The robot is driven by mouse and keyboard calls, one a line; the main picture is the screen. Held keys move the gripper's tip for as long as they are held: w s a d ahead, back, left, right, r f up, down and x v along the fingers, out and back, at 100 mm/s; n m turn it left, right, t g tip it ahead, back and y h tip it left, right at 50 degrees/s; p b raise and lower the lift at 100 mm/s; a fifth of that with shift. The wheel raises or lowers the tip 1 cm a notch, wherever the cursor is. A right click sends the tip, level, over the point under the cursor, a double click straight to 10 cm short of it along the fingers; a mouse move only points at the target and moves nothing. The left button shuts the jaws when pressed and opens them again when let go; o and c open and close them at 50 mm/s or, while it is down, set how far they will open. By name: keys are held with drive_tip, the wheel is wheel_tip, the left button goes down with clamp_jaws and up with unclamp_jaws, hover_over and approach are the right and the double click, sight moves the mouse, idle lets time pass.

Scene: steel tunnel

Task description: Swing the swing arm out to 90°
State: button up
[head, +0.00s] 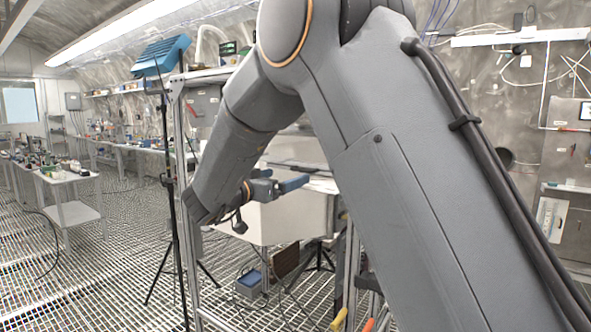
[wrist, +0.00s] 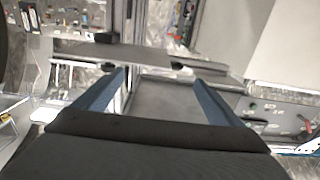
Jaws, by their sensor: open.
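My gripper (head: 296,180) reaches out from my arm beside an aluminium frame in the head view, and its blue fingers show. In the wrist view my gripper (wrist: 160,77) has its two blue fingers wide apart with nothing between them. A flat grey bar (wrist: 112,53), which looks like the swing arm, lies across the picture just beyond the fingertips. It appears apart from the fingers, but the gap is hard to judge. Its pivot and angle cannot be made out. In the head view my arm hides much of that area.
A pale box-like panel (head: 285,219) stands below my gripper.

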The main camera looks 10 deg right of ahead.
sight(300, 171)
drive_tip(key=p+x, duration=0.1)
drive_tip(key=x, duration=0.3)
drive_tip(key=p+x, duration=0.1)
drive_tip(key=x, duration=0.3)
drive_tip(key=shift+w+p, duration=0.4)
drive_tip(key=shift+w, duration=0.05)
drive_tip(key=shift+a, duration=0.1)
drive_tip(key=c, duration=1.5)
drive_tip(key=shift+s, duration=0.1)
